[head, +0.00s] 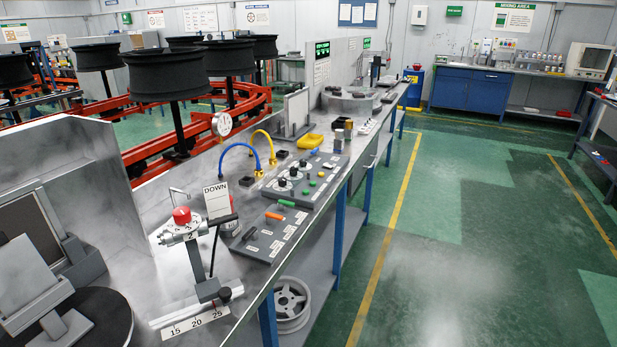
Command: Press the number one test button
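A dark grey control panel (333,163) lies on the long workbench, with several round knobs (282,183) and a few small green and red buttons (312,183) beside white labels. A second dark panel (258,243) in front of it has white labels, an orange handle (275,216) and a green handle (286,203). A red knob (181,214) tops a silver fixture with small number marks, where a 2 shows. The panel labels are too small to read, so I cannot tell which button is number one. Neither of my grippers shows.
A white DOWN sign (217,199) stands beside the fixture. Blue and yellow hoses (262,134) arch behind the panels. Grey blocks and a black disc (100,315) fill the lower left. Black wheels (165,75) stand on spindles behind. The green floor (455,250) at right is clear.

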